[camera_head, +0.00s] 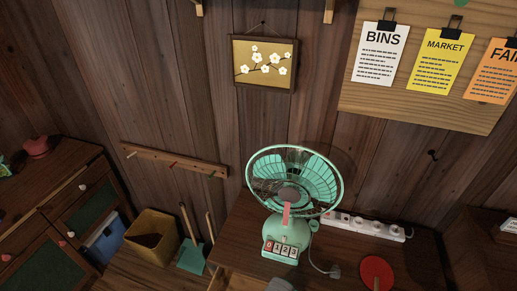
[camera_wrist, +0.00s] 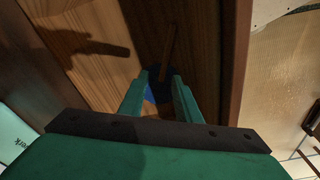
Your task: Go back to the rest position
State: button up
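My gripper (camera_wrist: 164,78) shows in the wrist view, with two green fingers standing apart and nothing visibly clamped between them.
In the head view a mint-green fan (camera_head: 290,190) stands on a dark wooden desk (camera_head: 235,240), beside a white power strip (camera_head: 365,226) and a red disc (camera_head: 377,271). A yellowish bin (camera_head: 152,236) and a blue bin (camera_head: 104,240) stand left, near a cabinet (camera_head: 70,160).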

jog(key=s+a+r+m+t+h, duration=0.1)
jog(key=s+a+r+m+t, duration=0.2)
jog(key=s+r+m+t, duration=0.7)
jog(key=s+r+t, duration=0.4)
jog(key=s+r, duration=0.6)
jog(key=shift+r, duration=0.2)
jog(key=shift+a, duration=0.15)
